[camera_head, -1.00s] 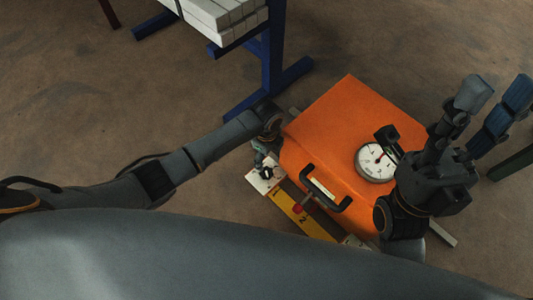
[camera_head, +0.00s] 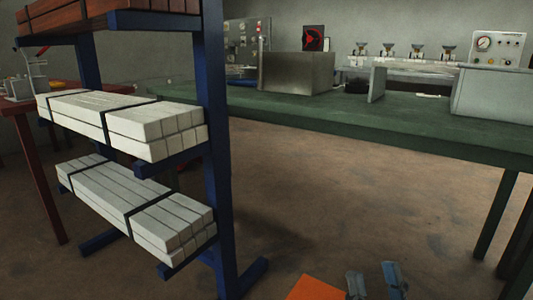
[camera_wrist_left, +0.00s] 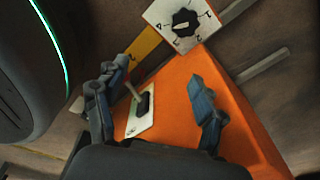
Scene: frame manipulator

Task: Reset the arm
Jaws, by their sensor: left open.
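My right gripper (camera_head: 374,276) shows only by its two blue-grey fingertips at the bottom edge of the head view. The fingertips are apart, with nothing seen between them. Beside them is a corner of an orange box (camera_head: 316,289). My left gripper (camera_wrist_left: 158,75) is out of the head view. In the left wrist view its two fingers are spread over the orange box (camera_wrist_left: 245,130). Between them is a white plate with a black-based toggle lever (camera_wrist_left: 143,103). The left finger appears close to the lever; I cannot tell whether they touch.
A white plate with a black knob (camera_wrist_left: 185,22) and a yellow strip (camera_wrist_left: 143,45) lie beyond the fingers. A blue rack (camera_head: 215,130) with white bars (camera_head: 125,120) stands left. A long green bench (camera_head: 400,118) runs across the back. Brown floor (camera_head: 330,200) between them is clear.

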